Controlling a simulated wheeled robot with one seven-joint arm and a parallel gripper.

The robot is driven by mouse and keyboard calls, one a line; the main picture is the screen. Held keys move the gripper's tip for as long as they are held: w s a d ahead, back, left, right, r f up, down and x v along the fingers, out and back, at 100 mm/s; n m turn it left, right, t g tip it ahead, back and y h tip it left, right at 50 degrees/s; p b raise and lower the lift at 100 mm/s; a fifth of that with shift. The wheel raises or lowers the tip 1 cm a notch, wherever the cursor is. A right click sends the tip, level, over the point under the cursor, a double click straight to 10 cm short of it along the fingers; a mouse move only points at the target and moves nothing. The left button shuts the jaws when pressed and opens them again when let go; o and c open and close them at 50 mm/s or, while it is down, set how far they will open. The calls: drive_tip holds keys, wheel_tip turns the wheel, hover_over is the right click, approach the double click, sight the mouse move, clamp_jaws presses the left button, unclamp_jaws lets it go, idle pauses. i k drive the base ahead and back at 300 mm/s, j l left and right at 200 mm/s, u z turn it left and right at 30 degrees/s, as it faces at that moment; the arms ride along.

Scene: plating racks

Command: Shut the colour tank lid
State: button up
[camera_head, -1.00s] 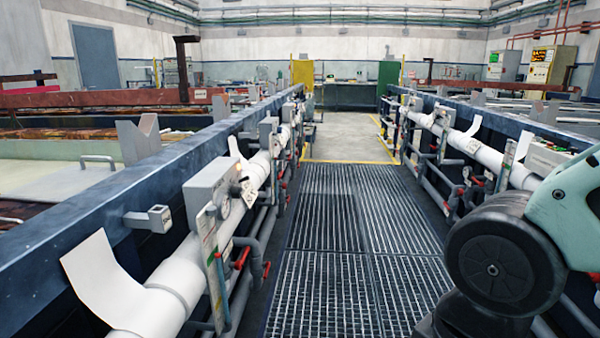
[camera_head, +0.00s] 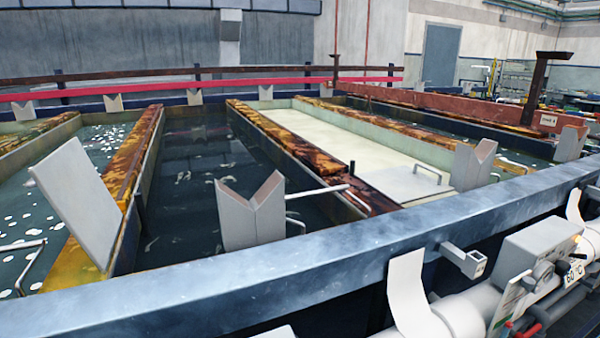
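Several tanks lie side by side behind a blue rail. The middle tank (camera_head: 195,165) is open, with dark liquid and pale flecks. A pale flat cover (camera_head: 350,140) lies over the tank right of it, with a flat panel (camera_head: 400,184) and bar handle at its near end. A grey flat panel (camera_head: 78,200) stands tilted at the left, by the left tank (camera_head: 25,215); it may be a raised lid. A thin handle (camera_head: 318,191) sticks out near the middle tank's right edge. I cannot tell which tank is the colour tank. My gripper is not in view.
The blue rail (camera_head: 300,250) crosses the front. Grey V-shaped supports (camera_head: 252,212) stand along it, another to the right (camera_head: 472,165). White pipes and a gauge box (camera_head: 540,250) hang at the lower right. A red beam (camera_head: 450,105) lies behind.

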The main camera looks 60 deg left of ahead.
sight(68, 178)
drive_tip(key=k+u, duration=0.2)
drive_tip(key=u, duration=1.25)
